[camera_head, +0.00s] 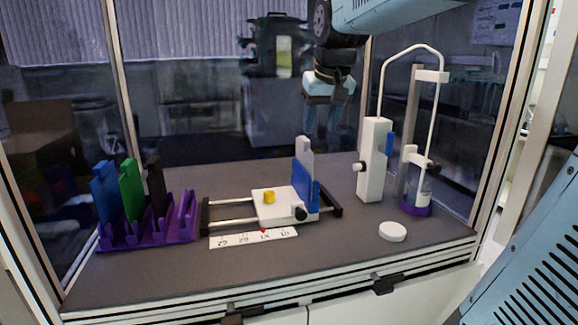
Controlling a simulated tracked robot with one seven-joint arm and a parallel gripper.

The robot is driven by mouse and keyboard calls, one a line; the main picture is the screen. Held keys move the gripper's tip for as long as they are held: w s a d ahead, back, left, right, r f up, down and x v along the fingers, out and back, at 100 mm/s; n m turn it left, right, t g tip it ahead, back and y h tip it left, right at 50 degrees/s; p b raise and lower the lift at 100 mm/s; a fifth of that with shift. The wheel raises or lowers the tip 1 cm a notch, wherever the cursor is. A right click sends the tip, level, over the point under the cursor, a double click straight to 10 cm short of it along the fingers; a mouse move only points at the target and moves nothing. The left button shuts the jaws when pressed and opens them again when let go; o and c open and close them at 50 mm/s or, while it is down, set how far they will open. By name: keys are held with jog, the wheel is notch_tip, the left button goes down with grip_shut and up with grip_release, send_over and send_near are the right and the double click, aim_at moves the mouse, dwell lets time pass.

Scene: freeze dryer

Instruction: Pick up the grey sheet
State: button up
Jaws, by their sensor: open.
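A light grey sheet (304,150) stands upright in a blue holder (302,182) at the right end of a white sliding block (273,208). Its lower part is hidden by the holder. My gripper (322,128) hangs from above, to the upper right of the sheet. It points down with its fingers apart and nothing visible between them. It appears apart from the sheet, though its depth is hard to tell.
A purple rack (150,234) at left holds blue, green and dark sheets upright. A ruler (253,238) lies before the slider. A white stand (373,160) with a tall curved tube stands at right, near a white disc (392,232). Frame posts border the bench.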

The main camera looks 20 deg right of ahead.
send_near(307, 139)
jog(key=x, duration=0.9)
jog(key=shift+w, duration=0.2)
jog(key=shift+a+x, duration=0.2)
jog(key=shift+x, duration=2.45)
jog(key=shift+c, duration=0.4)
grip_shut()
